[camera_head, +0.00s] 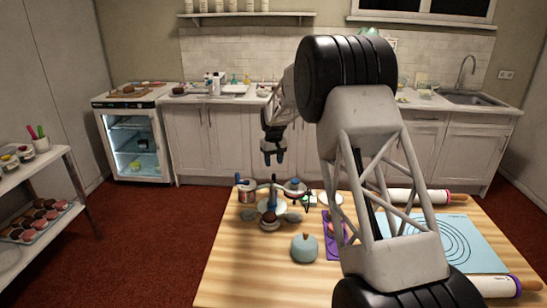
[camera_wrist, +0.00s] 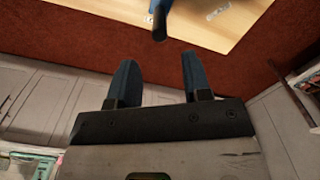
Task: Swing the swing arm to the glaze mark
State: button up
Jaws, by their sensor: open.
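A small chocolate cake (camera_head: 269,217) sits in front of the post. No glaze mark can be made out. My gripper (camera_head: 273,158) hangs above and behind the stand, pointing down and apart from it. In the wrist view its two blue fingers (camera_wrist: 160,78) are spread with nothing between them. A dark rod end (camera_wrist: 159,28) with blue above it lies beyond the fingertips.
A blue mat (camera_head: 470,238) and rolling pins (camera_head: 427,196) lie at the right. My arm hides part of the table. The front left tabletop is clear.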

jog(key=shift+f, duration=3.45)
jog(key=shift+c, duration=0.3)
jog(key=c, duration=0.7)
jog(key=shift+o, duration=0.2)
jog(key=shift+a, duration=0.2)
jog(key=shift+s+a+f, duration=0.1)
jog(key=shift+s+a, duration=0.05)
jog(key=shift+a, duration=0.5)
jog(key=shift+s+a, duration=0.15)
jog(key=shift+a, duration=0.45)
